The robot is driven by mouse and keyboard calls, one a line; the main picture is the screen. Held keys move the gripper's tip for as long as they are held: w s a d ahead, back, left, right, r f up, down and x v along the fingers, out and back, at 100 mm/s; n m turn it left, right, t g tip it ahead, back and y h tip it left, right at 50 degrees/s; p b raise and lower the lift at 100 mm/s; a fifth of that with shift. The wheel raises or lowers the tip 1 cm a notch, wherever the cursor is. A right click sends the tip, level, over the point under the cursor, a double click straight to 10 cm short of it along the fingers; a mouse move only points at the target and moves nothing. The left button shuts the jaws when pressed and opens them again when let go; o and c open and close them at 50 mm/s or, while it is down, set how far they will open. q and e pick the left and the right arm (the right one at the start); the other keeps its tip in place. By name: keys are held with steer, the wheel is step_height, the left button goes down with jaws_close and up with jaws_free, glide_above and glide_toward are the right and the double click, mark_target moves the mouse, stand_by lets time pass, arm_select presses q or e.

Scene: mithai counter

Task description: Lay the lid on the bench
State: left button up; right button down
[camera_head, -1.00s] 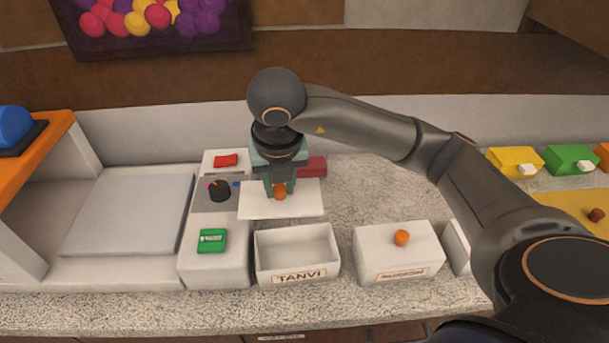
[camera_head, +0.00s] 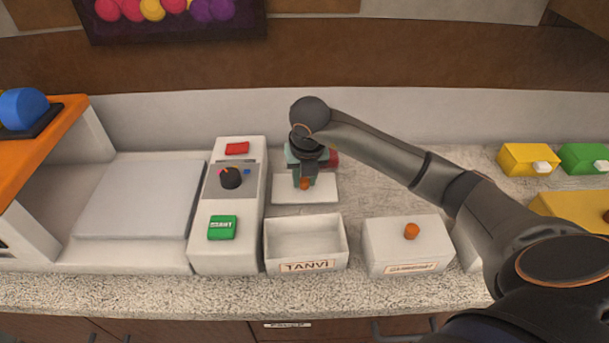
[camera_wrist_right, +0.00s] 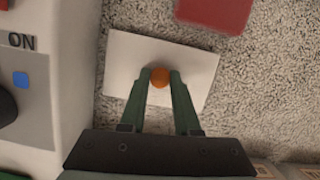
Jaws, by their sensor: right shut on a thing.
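The lid (camera_head: 322,190) is a flat white plate with an orange knob (camera_head: 304,184). It is at the bench surface behind the open white box labelled TANVI (camera_head: 306,239). My right gripper (camera_wrist_right: 160,80) is shut on the orange knob from above. In the right wrist view the lid (camera_wrist_right: 125,72) appears flat over the speckled bench (camera_wrist_right: 270,75); whether it fully touches the bench is hard to tell. My left gripper is not in view.
A control box with a green button (camera_head: 222,227) and dark dial (camera_head: 231,177) stands close left of the lid. A red block (camera_wrist_right: 214,12) lies just behind it. A closed white box (camera_head: 378,245) stands front right. Bare bench lies right of the lid.

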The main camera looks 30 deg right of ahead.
mark_target(306, 199)
steer(key=shift+f, duration=0.1)
steer(key=c, duration=1.1)
jaws_free()
steer(key=shift+f, duration=0.1)
steer(key=o, duration=0.5)
steer(key=shift+c, duration=0.2)
steer(key=v, duration=1.2)
steer(key=shift+r, duration=0.2)
steer(key=shift+a, duration=0.1)
